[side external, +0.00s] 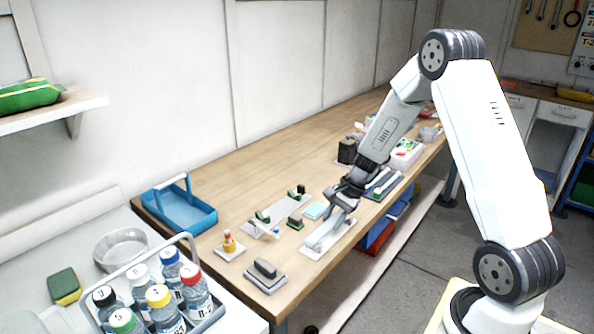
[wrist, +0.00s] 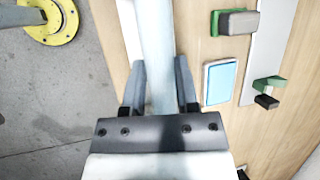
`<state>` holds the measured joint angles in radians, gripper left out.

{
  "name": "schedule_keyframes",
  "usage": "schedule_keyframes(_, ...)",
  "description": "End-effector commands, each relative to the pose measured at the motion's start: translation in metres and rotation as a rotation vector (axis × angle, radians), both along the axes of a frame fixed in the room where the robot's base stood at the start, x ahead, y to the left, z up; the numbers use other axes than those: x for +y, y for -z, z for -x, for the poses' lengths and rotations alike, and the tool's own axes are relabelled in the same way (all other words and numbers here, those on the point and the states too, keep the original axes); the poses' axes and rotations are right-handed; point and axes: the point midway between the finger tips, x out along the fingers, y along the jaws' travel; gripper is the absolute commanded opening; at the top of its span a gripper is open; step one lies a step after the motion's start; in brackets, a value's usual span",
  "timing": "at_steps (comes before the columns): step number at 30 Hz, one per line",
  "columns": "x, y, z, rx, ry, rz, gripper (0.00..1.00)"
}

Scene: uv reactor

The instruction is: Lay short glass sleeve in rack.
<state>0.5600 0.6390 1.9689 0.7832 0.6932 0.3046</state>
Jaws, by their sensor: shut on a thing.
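The short glass sleeve (wrist: 155,40) is a pale, translucent tube running up the wrist view. My gripper (wrist: 160,65) is shut on it, with one grey finger on each side. In the side external view my gripper (side external: 346,199) points down over a white plate (side external: 314,251) near the bench's front edge, which seems to be the rack. A pale long shape (side external: 325,231) lies along that plate; I cannot tell sleeve from rack there. A white strip (wrist: 131,28) shows beside the sleeve in the wrist view. Whether the sleeve touches the rack is unclear.
A light blue pad (wrist: 220,82) and a green-and-grey block (wrist: 236,22) lie right of the sleeve. A grey strip with green holders (side external: 284,211) is behind. A dark tray (side external: 384,187) stands close to my gripper. A blue tote (side external: 180,210) stands at the left.

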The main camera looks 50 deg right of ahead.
Motion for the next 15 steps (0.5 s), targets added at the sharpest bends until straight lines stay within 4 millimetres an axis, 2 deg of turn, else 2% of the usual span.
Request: schedule_keyframes(15, 0.0, 0.0109, -0.0001, 0.0, 0.001, -0.001, 0.0)
